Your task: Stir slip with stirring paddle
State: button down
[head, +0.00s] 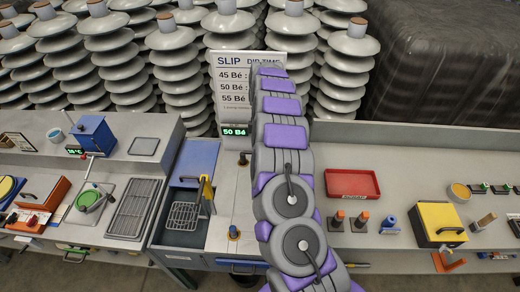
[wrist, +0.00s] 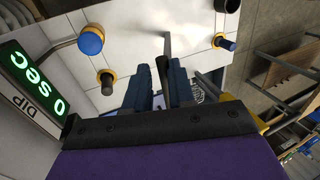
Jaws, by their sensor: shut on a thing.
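My gripper (wrist: 160,78) shows in the wrist view as two dark blue fingers. They are shut on a thin grey bar with a flat end, which looks like the stirring paddle (wrist: 166,44). The paddle's far end cannot be made out. In the head view my purple and grey arm hides the gripper and paddle. No slip surface is clearly visible. A white SLIP sign (head: 233,88) stands behind the bench, above a green display (head: 235,131) reading 50 Bé.
A blue-lidded station (head: 197,160) holds a wire basket (head: 182,215), left of my arm. A red tray (head: 352,183) and yellow box (head: 438,222) sit to the right. In the wrist view, a DIP display (wrist: 30,88) reads 0 sec, near a blue knob (wrist: 91,40).

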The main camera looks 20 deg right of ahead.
jog(key=shift+w+d+f, duration=0.25)
jog(key=shift+w+d, duration=0.05)
jog(key=shift+w, duration=0.15)
jog(key=c, duration=1.1)
grip_release()
jog(key=shift+w+f, duration=0.1)
jog(key=shift+w, duration=0.05)
jog(key=shift+w+d+f, duration=0.15)
jog(key=shift+w+f, duration=0.1)
jog(key=shift+w, duration=0.05)
jog(key=shift+s+r, duration=0.15)
jog(key=shift+r, duration=0.1)
jog(key=shift+r, duration=0.15)
jog(key=p+v, duration=1.1)
jog(key=v, duration=0.5)
jog(key=shift+r+p, duration=0.3)
